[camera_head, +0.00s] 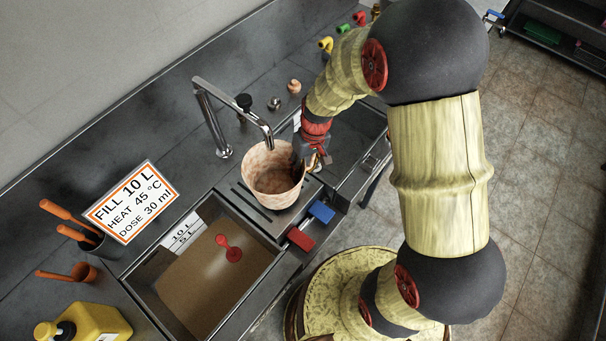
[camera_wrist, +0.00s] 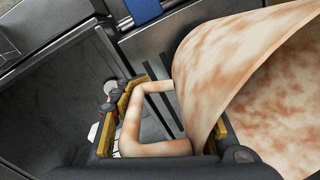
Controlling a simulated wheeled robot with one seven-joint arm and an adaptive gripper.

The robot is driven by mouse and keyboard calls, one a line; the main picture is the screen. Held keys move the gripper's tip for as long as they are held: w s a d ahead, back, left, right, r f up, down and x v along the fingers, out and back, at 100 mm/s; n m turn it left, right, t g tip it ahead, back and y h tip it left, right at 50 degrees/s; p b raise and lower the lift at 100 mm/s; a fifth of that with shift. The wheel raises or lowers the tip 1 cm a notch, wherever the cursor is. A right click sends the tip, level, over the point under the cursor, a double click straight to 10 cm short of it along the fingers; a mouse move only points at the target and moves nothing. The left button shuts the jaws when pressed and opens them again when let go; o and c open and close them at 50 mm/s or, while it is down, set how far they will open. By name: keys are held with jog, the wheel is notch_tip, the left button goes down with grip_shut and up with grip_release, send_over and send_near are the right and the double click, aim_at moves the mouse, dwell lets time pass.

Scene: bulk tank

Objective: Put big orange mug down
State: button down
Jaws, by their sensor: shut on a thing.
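The big orange mug (camera_head: 272,174), mottled orange and cream, is upright under the tap's spout in the head view. It is over the dark slotted rest between two sink basins; I cannot tell if its base touches the rest. In the wrist view the mug (camera_wrist: 215,75) fills the right side, with its angular handle (camera_wrist: 134,122) towards the left. My gripper (camera_head: 314,157) is at the mug's right side, shut on the handle. In the wrist view yellow finger pads show around the handle.
A bent steel tap (camera_head: 213,125) stands behind the mug. Blue (camera_head: 321,212) and red (camera_head: 300,239) blocks are at the front edge. The left basin (camera_head: 143,285) holds brown liquid and a red float (camera_head: 229,249). A small orange cup (camera_head: 84,272) and a yellow jug (camera_head: 88,324) stand further left.

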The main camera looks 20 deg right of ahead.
jog(key=shift+f, duration=1.4)
jog(key=shift+f, duration=0.1)
jog(key=c, duration=1.1)
grip_release()
jog(key=shift+b, duration=0.3)
jog(key=shift+o, duration=0.4)
